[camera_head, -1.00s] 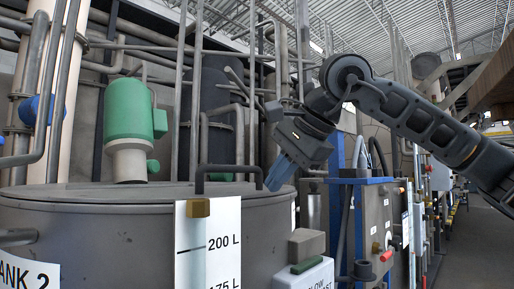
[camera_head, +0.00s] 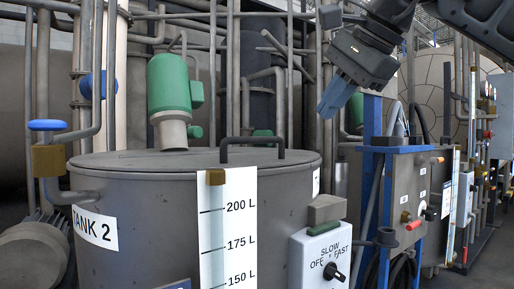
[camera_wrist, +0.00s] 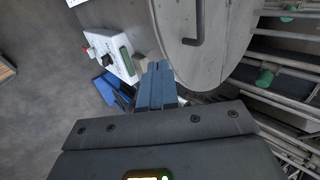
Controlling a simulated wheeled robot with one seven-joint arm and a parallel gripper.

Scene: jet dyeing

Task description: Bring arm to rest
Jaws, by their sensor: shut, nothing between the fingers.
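My gripper (camera_head: 335,97) hangs at the upper right in the head view, its blue fingers pointing down and to the left. The fingers are together with nothing between them. In the wrist view my gripper (camera_wrist: 157,68) shows as two blue fingers side by side. It is in the air, apart from the things around it. My dark arm comes in from the upper right corner of the head view.
A grey tank (camera_head: 150,215) with a handled lid (camera_wrist: 205,45) and level scale (camera_head: 228,230) stands at left. A switch box (camera_head: 320,258) is at its front right. A control cabinet (camera_head: 405,190) stands right of it. Pipes (camera_head: 290,70) rise behind. Bare floor (camera_wrist: 50,120) shows in the wrist view.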

